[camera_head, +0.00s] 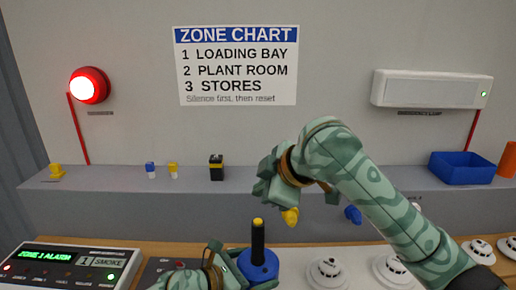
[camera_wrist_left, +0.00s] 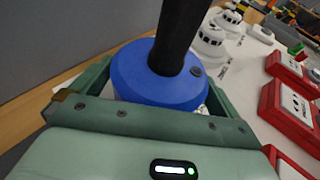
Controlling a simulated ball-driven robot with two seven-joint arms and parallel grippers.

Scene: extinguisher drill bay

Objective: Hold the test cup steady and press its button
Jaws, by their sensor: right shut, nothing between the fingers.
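The test cup (camera_head: 258,264) is a blue disc with an upright black handle and a yellow button (camera_head: 257,222) on top. It stands at the front of the counter. My left gripper (camera_head: 242,268) reaches it from the left. In the left wrist view its green fingers lie on either side of the blue cup (camera_wrist_left: 150,82), apparently against it; white shows under the cup's rim. The button is out of that view. My right gripper (camera_head: 268,190) is shut and empty, above and slightly right of the button, apart from it. Its fingertips are hard to make out.
White detectors (camera_head: 327,272) stand right of the cup. An alarm panel (camera_head: 75,270) lies at the left, its display reading ZONE 1 ALARM. A yellow thing (camera_head: 290,216) and a blue thing (camera_head: 353,214) show near my right arm. A blue bin (camera_head: 462,168) sits on the back shelf.

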